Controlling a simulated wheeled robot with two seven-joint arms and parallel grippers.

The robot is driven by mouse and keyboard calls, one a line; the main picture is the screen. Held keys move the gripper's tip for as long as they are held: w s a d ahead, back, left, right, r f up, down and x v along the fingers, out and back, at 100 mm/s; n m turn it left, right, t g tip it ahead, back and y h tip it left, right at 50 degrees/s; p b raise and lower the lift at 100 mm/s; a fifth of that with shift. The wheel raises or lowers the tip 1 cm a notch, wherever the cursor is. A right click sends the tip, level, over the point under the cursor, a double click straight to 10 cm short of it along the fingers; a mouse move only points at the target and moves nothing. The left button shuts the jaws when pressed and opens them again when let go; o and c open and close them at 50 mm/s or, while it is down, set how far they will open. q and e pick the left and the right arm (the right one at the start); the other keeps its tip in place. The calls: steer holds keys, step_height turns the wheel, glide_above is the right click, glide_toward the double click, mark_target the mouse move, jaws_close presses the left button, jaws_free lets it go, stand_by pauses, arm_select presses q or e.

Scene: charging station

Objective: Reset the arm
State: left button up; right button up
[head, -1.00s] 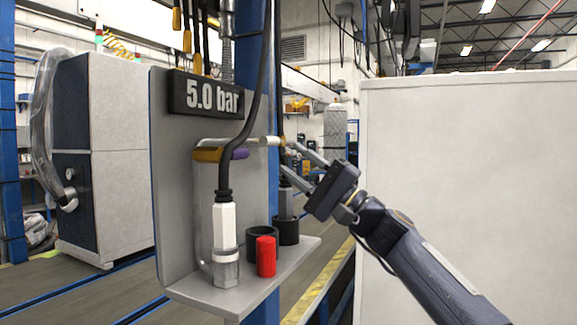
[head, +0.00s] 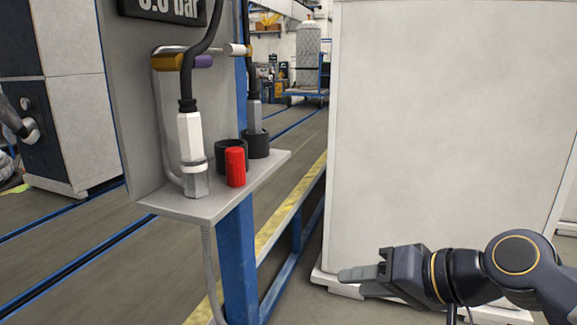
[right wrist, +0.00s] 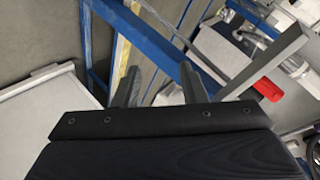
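My right gripper (head: 352,281) is low at the right in the head view, in front of the white cabinet and pointing left. It is clear of the station shelf. In the right wrist view its two fingers (right wrist: 160,78) stand apart with nothing between them, so it is open and empty. My left gripper is out of view. The station shelf (head: 218,204) holds a white-and-metal hose connector (head: 190,140), standing upright, and a red cap (head: 235,167). Two black cups stand behind the cap, and a second connector (head: 254,115) stands in the rear cup (head: 258,144).
A large white cabinet (head: 430,120) fills the right side behind my right arm. A blue post (head: 238,260) carries the shelf. A dark pressure display (head: 165,8) is cut off at the top. Open floor lies at the lower left.

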steer(key=s+d+f+m+g+h, duration=0.1)
steer(key=s+d+f+h, duration=0.3)
steer(key=s+f, duration=0.45)
steer(key=s+d+f+g+h, duration=0.1)
steer(key=s+d+f, duration=0.5)
steer(key=f, duration=0.4)
step_height(320, 180, up, 17)
steer(key=s+p, duration=0.1)
steer(key=p, duration=1.5)
steer(key=shift+a+f+p, duration=0.2)
steer(key=shift+a+p, duration=0.2)
steer(key=shift+a, duration=0.05)
